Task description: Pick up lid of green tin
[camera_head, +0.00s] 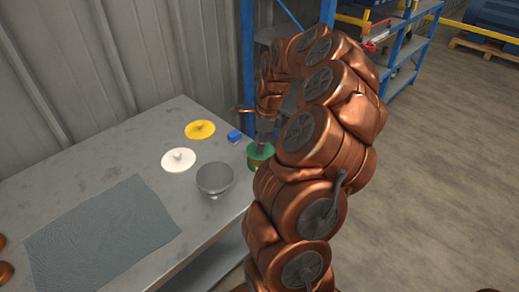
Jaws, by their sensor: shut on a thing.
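The green tin (258,163) stands near the table's right edge, partly hidden behind my arm. My gripper (262,147) points down at the top of the tin and is shut on its lid. The fingers and arm cover most of the lid, so I cannot tell whether it is still seated on the tin or slightly raised.
On the grey table (95,150) are a yellow disc with a knob (200,129), a white disc with a knob (178,160), a blue block (234,136), a silver bowl (214,179) and a grey mat (100,235). A corrugated wall (120,50) and blue rack post (247,60) stand behind.

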